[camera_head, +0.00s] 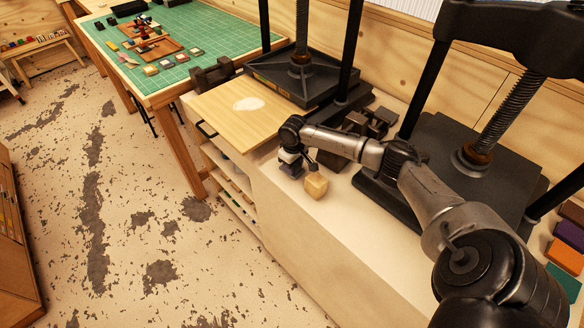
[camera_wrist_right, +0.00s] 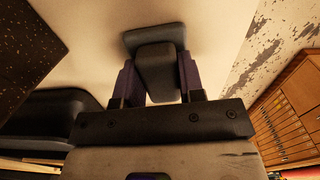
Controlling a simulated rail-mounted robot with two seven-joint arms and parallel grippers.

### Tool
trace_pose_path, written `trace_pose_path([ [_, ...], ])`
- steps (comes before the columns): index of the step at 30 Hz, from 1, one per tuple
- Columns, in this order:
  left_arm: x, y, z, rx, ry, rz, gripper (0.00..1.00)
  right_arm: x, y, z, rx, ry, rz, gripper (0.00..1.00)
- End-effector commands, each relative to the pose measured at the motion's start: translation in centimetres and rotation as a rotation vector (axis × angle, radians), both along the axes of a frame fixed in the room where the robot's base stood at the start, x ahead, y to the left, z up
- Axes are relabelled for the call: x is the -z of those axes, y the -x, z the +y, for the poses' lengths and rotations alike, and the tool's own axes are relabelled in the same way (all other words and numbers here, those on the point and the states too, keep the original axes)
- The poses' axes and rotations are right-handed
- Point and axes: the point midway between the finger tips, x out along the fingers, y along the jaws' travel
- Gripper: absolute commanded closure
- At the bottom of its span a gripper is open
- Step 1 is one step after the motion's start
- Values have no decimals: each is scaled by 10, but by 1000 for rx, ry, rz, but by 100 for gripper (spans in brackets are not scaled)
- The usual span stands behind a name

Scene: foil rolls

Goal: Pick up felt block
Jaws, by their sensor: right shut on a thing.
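The felt block (camera_wrist_right: 157,68) is a dark grey, rounded piece with a wider dark slab at its far end in the right wrist view. My right gripper (camera_wrist_right: 158,80) is shut on it, with one purple-grey finger on each side. In the head view my right gripper (camera_head: 291,163) points down at the front edge of the pale bench top, and the felt block (camera_head: 291,171) shows only in part beneath it. I cannot tell whether the block touches the bench. My left gripper is not in view.
A pale wooden cube (camera_head: 316,186) stands close to the right of the gripper. Dark metal weights (camera_head: 368,121) lie behind the arm. Black screw presses stand on both sides, one with a wooden board (camera_head: 222,112) in front. The bench front (camera_head: 375,262) is clear.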

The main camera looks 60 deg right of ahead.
Motion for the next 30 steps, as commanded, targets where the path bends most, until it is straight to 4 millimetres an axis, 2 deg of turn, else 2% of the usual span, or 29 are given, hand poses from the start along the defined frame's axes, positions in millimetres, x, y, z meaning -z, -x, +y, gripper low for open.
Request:
trace_pose_path([
  [13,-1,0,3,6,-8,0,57,-7,0,0,0,0,-2,88],
  [17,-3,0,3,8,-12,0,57,-19,-1,0,-1,1,-3,88],
  [22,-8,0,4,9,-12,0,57,-45,-1,-1,0,1,-3,88],
  [30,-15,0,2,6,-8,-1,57,-69,47,-9,-1,4,3,88],
])
